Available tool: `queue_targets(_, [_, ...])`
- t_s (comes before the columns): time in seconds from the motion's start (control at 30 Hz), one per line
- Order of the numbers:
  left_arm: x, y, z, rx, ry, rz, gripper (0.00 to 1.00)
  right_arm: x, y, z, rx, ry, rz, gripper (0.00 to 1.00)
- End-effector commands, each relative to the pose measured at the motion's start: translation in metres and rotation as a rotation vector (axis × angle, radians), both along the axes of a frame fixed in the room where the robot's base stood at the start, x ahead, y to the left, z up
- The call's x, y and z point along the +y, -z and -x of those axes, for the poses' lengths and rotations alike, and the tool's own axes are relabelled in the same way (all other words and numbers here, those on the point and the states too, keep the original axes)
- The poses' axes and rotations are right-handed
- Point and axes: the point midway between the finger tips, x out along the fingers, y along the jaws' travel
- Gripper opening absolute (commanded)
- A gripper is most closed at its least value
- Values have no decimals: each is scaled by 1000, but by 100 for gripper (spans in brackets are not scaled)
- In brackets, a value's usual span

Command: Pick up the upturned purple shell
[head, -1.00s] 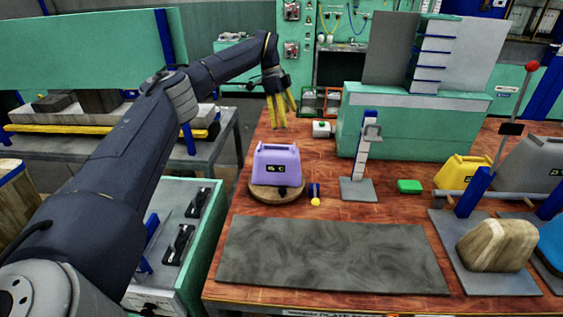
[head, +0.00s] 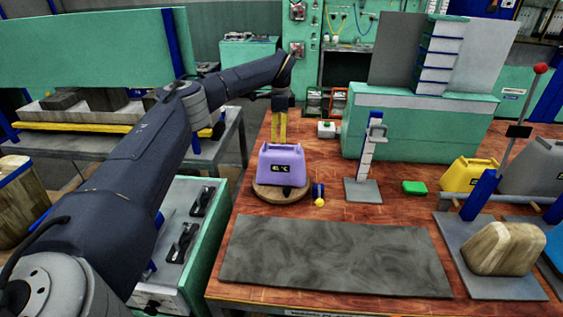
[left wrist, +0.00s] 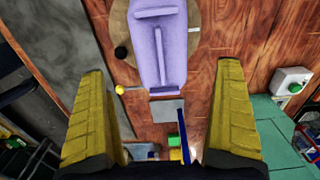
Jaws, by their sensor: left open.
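My left gripper (head: 279,138) is open, fingers pointing down, above and behind the shell in the head view. In the left wrist view the shell (left wrist: 158,45) lies beyond the two yellow fingers (left wrist: 158,105), with a raised ridge along its top. Nothing is between the fingers, and they are apart from the shell. My right gripper is not in view.
A grey mat (head: 335,257) covers the front of the table. A height gauge (head: 365,160), a green block (head: 414,188) and a small white box with a green button (head: 326,130) stand to the right. A yellow shell (head: 468,174) and a lever press (head: 487,200) stand farther right.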

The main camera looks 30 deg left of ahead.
Motion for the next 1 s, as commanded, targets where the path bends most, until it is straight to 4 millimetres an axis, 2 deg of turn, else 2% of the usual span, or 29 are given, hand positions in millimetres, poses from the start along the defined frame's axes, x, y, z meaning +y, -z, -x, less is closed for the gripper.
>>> queue_targets(0.1, [0, 12, 0, 0, 2, 1, 100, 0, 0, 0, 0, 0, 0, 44])
queue_targets(0.47, [-1, 25, 0, 1, 1, 0, 100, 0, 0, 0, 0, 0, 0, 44])
queue_targets(0.8, [-2, 64, -2, 1, 2, 0, 100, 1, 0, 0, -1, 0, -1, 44])
queue_targets(1.0, [-2, 71, -3, -1, 2, 0, 100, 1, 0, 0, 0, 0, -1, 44])
